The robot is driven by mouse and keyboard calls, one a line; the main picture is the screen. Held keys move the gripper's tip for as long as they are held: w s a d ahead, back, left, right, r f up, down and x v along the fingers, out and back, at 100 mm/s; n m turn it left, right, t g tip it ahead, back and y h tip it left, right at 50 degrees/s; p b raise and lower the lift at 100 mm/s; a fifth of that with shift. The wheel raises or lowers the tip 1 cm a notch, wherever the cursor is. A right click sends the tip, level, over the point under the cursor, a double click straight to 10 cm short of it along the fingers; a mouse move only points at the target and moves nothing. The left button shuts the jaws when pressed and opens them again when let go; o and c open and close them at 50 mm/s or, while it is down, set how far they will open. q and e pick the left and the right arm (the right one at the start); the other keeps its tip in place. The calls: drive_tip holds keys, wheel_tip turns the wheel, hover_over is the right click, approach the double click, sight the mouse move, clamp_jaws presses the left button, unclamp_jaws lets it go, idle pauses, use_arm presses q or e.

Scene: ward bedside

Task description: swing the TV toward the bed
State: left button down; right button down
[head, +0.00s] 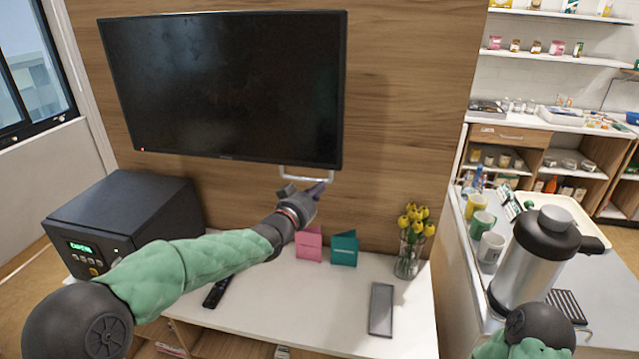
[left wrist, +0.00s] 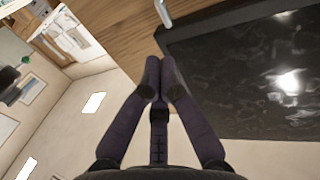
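The TV (head: 225,85) is a dark flat screen on the wood-panelled wall in the head view. It also shows at the right of the left wrist view (left wrist: 265,75). A pale metal handle (head: 306,178) hangs below its lower right corner; part of it shows at the top of the left wrist view (left wrist: 163,12). My left gripper (head: 319,188) is just below the handle. In the left wrist view its fingertips (left wrist: 160,66) are together with nothing between them, apart from the handle. My right gripper is not in view; only part of that arm shows.
Below the TV, a white desk (head: 275,305) holds a black safe (head: 125,220), pink card (head: 309,243), teal card (head: 344,249), yellow tulips in a vase (head: 412,240), a remote (head: 217,291) and a grey slab (head: 381,309). A steel jug (head: 535,260) stands on the right counter.

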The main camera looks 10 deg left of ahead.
use_arm(q)
drive_tip(key=s, duration=0.6)
drive_tip(key=shift+s+a+r, duration=0.15)
drive_tip(key=shift+s+a, duration=0.15)
drive_tip(key=shift+a, duration=0.1)
drive_tip(key=s+f+n+g+y, duration=0.1)
drive_tip(key=s+f+g, duration=0.2)
drive_tip(key=f, duration=0.9)
drive_tip(key=s+f+n+g+y, duration=0.1)
drive_tip(key=s+f+g, duration=0.15)
drive_tip(key=f, duration=0.85)
drive_tip(key=s+f+n+g, duration=0.2)
drive_tip(key=s+f, duration=0.1)
drive_tip(key=f, duration=0.9)
drive_tip(key=s+f+n+g, duration=0.1)
drive_tip(key=s+f+g, duration=0.3)
drive_tip(key=s+f, duration=0.5)
drive_tip(key=s+f+n+g, duration=0.1)
drive_tip(key=s+f+g, duration=0.3)
drive_tip(key=s+f, duration=0.6)
drive_tip(key=s, duration=0.8)
drive_tip(key=shift+s+d+f+n+g, duration=0.15)
drive_tip(key=shift+s+f+n+g, duration=0.1)
drive_tip(key=shift+n+g, duration=0.1)
